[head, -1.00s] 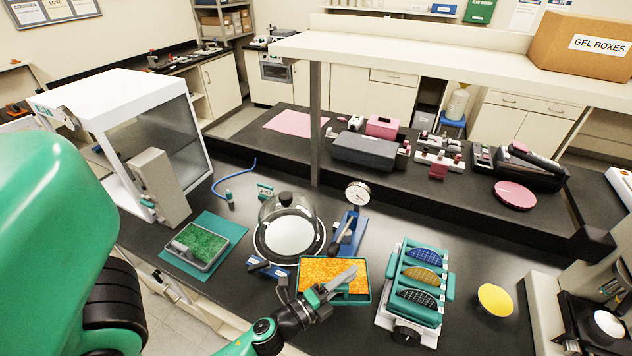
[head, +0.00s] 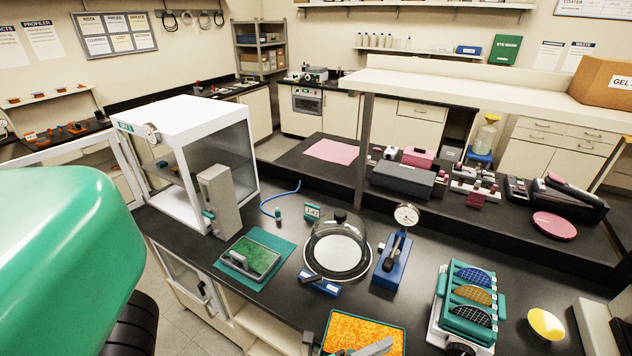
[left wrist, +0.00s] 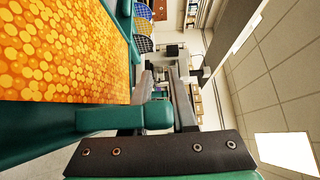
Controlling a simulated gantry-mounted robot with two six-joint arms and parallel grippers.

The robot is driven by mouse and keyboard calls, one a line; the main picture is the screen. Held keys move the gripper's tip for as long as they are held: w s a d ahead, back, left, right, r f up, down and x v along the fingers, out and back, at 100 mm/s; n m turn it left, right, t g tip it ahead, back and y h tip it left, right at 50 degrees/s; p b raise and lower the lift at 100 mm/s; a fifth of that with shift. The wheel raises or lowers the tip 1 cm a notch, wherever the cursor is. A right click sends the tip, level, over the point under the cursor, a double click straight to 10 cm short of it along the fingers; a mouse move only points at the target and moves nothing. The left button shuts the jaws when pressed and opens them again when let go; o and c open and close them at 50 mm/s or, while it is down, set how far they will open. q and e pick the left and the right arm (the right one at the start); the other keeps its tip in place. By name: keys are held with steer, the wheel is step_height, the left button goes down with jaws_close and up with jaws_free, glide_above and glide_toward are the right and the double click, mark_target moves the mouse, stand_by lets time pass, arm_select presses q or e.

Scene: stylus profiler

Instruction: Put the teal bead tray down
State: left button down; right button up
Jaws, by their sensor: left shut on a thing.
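The teal bead tray (head: 368,317), filled with orange beads (head: 362,333), is at the bottom edge of the head view, its near part cut off. In the left wrist view the tray (left wrist: 60,122) fills the upper left, beads still inside. My left gripper (head: 347,346) is shut on the tray's teal tab, which lies between the two dark fingers (left wrist: 161,80) in the wrist view. Whether the tray touches the bench is hidden. My right gripper is not in view.
A teal mat (head: 283,252) bears a tray of green beads (head: 252,258). A glass dome (head: 338,240), a blue dial gauge stand (head: 391,262), a wafer rack (head: 440,310) and a yellow disc (head: 546,323) stand around.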

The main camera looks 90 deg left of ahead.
arm_select(q)
steer(key=w+d+m+t+h, duration=0.1)
steer(key=d+m+h, duration=0.2)
steer(key=d, duration=0.8)
steer(key=h, duration=0.2)
steer(key=shift+d+r+m+h, duration=0.3)
steer(key=shift+m+h, duration=0.1)
steer(key=shift+w, duration=0.1)
